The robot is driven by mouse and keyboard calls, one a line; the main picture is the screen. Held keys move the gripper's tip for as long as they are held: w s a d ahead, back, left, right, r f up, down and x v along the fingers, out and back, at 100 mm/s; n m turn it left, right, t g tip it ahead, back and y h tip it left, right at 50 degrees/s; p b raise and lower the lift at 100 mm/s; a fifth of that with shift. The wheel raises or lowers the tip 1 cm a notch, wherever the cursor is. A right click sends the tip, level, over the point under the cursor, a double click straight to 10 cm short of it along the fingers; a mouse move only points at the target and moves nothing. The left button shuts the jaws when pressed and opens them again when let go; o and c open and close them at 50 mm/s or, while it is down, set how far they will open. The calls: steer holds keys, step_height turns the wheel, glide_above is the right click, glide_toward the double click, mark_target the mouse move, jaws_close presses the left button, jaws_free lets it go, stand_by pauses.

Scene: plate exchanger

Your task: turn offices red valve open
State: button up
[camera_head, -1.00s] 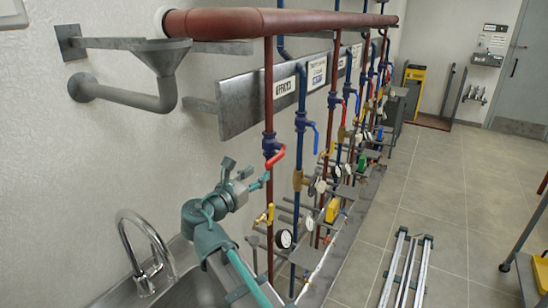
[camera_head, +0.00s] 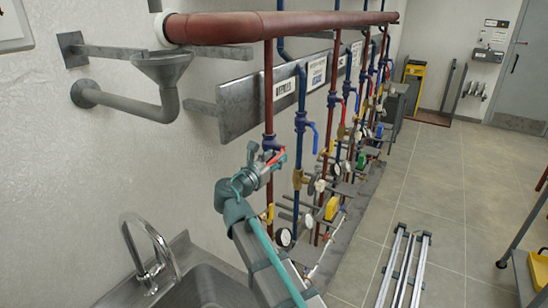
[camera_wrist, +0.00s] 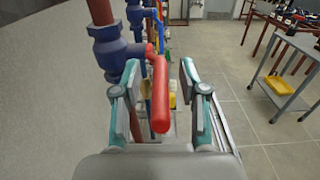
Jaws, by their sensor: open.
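The red valve handle (camera_wrist: 160,95) shows large in the wrist view, between the two fingers of my open gripper (camera_wrist: 160,92). It points toward the wrist camera and appears apart from both fingers. Its blue valve body (camera_wrist: 112,48) sits on the red vertical pipe (camera_wrist: 100,10), left of the handle. In the head view the red handle (camera_head: 276,157) is partly hidden by my gripper (camera_head: 270,165), on the first red pipe (camera_head: 268,90) beneath the OFFICES label (camera_head: 285,89).
A blue pipe (camera_head: 301,90) with a blue-handled valve (camera_head: 312,128) stands just right of the red pipe. More pipes, gauges and valves run behind. A sink (camera_head: 185,270) is below left. Open floor lies right, with metal rails (camera_head: 400,265) and a cart (camera_wrist: 290,75).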

steer(key=shift+c, duration=0.2)
jaws_close()
steer(key=shift+f+b, duration=0.15)
steer(key=shift+b, duration=0.15)
